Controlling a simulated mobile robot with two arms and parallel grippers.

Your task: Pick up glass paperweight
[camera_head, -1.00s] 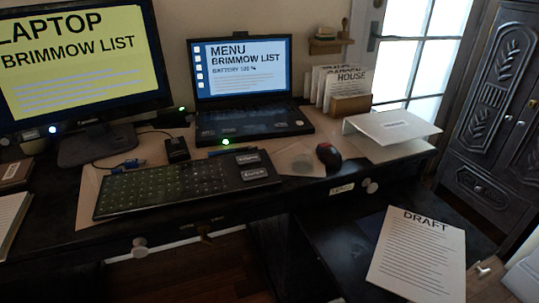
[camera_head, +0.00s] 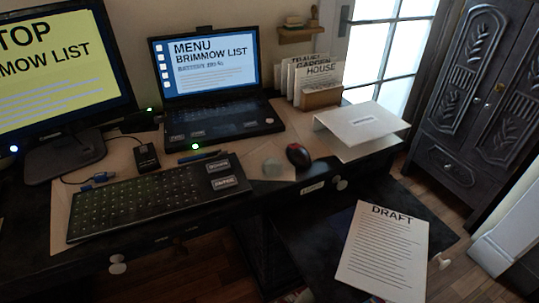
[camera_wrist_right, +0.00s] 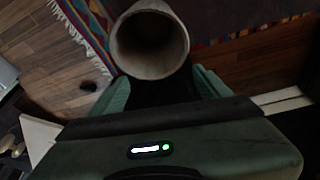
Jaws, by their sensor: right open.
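My left gripper is in neither view.
A keyboard (camera_head: 150,199), an open laptop (camera_head: 213,80) and a white stand (camera_head: 362,128) surround the paperweight. A paper marked DRAFT (camera_head: 385,250) lies on a lower surface at right. A round open bin (camera_wrist_right: 150,42) stands beneath the right gripper.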

